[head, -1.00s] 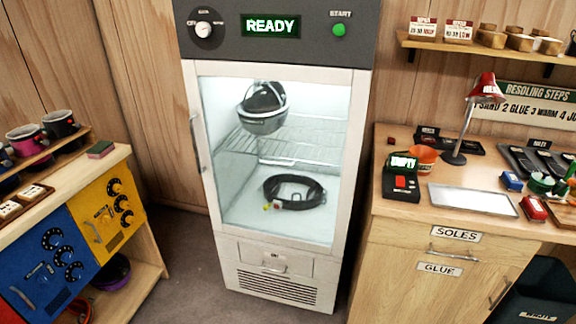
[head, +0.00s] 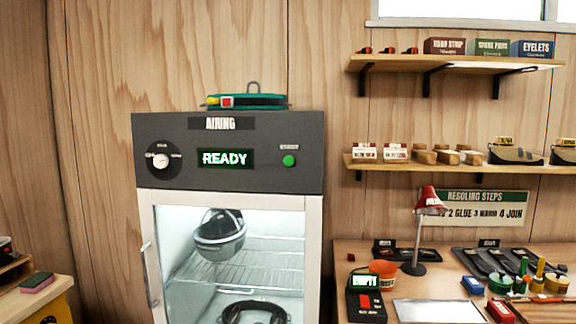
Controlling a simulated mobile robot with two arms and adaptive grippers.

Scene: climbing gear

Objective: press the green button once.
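The green button (head: 289,160) is a small round button at the right of the dark control panel (head: 178,182) on the airing cabinet. A small label sits just above it, too blurred here to read. The panel's display (head: 225,158) reads READY in green. The cabinet's glass door (head: 313,250) is shut, with a dark helmet (head: 220,232) and a coiled black item (head: 252,313) inside. Neither of my grippers shows in the head view.
A green coiled strap (head: 247,101) lies on top of the cabinet. To the right are two wall shelves (head: 455,64) and a bench with a red lamp (head: 430,203) and a small device reading EMPTY (head: 366,303). The space directly before the panel looks clear.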

